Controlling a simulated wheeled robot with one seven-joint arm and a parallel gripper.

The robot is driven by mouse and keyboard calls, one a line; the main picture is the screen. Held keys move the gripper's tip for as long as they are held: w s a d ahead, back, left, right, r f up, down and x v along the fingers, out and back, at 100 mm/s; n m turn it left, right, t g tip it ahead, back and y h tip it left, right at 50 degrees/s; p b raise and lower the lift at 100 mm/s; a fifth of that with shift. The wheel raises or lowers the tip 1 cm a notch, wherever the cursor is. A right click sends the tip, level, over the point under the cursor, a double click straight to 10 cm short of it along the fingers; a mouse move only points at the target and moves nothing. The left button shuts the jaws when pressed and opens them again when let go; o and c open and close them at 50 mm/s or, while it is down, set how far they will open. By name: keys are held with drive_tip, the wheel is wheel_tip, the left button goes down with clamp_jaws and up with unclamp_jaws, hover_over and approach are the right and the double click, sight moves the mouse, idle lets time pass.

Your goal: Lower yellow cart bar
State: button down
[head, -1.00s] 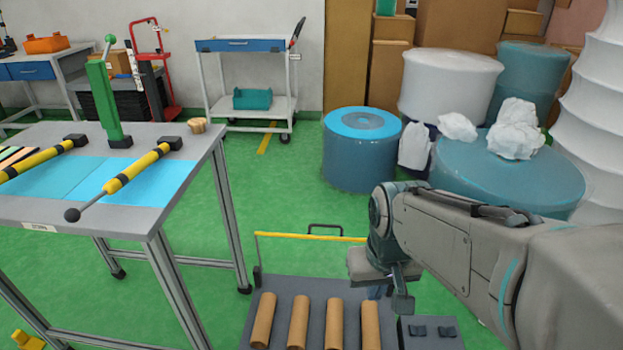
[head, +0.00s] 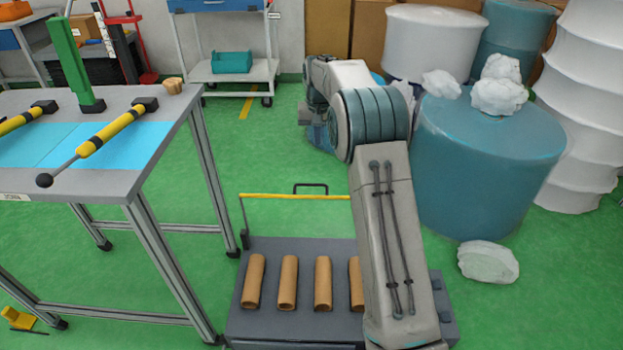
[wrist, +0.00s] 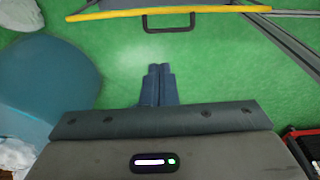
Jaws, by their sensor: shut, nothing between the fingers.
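The yellow bar (head: 290,197) stands raised across the far end of the grey cart (head: 300,244), with a black loop handle (head: 311,188) behind it. My arm covers the bar's right end in the head view. In the wrist view the yellow bar (wrist: 110,13) runs along the top, with the black handle (wrist: 168,21) just below it. My gripper (wrist: 158,70) is shut and empty over green floor. Its fingertips point toward the bar and are apart from it. In the head view my gripper is beyond the bar, mostly hidden by my arm.
Several brown rolls (head: 323,283) lie on the cart. A grey workbench (head: 150,112) with yellow-black levers stands at left. A large teal drum (head: 490,170) and a white bundle (head: 488,262) on the floor are at right. Green floor behind the bar is open.

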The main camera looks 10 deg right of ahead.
drive_tip(key=w+f, duration=0.8)
drive_tip(key=f, duration=0.3)
wheel_tip(320, 180, down, 10)
drive_tip(key=s+a+b, duration=0.1)
drive_tip(key=b, duration=0.3)
drive_tip(key=shift+s+r+m, duration=0.2)
drive_tip(key=shift+s+m, duration=0.1)
drive_tip(key=shift+s, duration=0.1)
drive_tip(key=shift+s+b, duration=0.2)
drive_tip(key=shift+b, duration=0.15)
